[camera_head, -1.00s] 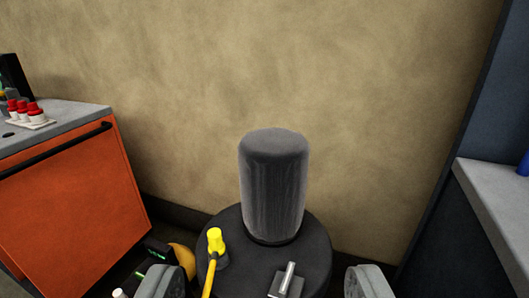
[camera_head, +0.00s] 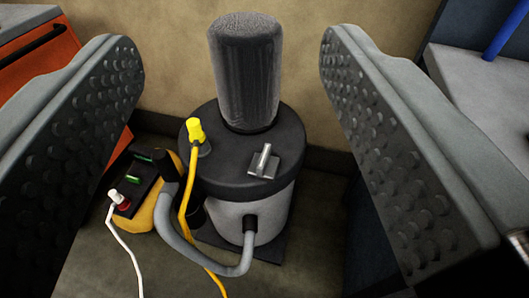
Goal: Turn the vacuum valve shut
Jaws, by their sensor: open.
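The vacuum unit (camera_head: 265,210) stands on the floor, a grey drum with a black lid and a tall dark cylinder (camera_head: 246,75) on top. A small metal lever on a square plate (camera_head: 263,162) sits on the lid's right side. A yellow fitting (camera_head: 196,131) with a yellow line stands on the lid's left side. Neither is labelled, so I cannot tell for certain which is the valve. My gripper (camera_head: 225,60) is open and empty, its two studded fingers wide apart on either side of the unit in view. It touches neither fitting.
A grey hose (camera_head: 205,262) loops from the drum to a yellow and black device (camera_head: 150,190) on the left. A white cable (camera_head: 122,240) hangs there. An orange cabinet (camera_head: 35,60) is at left, a grey counter (camera_head: 480,85) at right. A wall closes the back.

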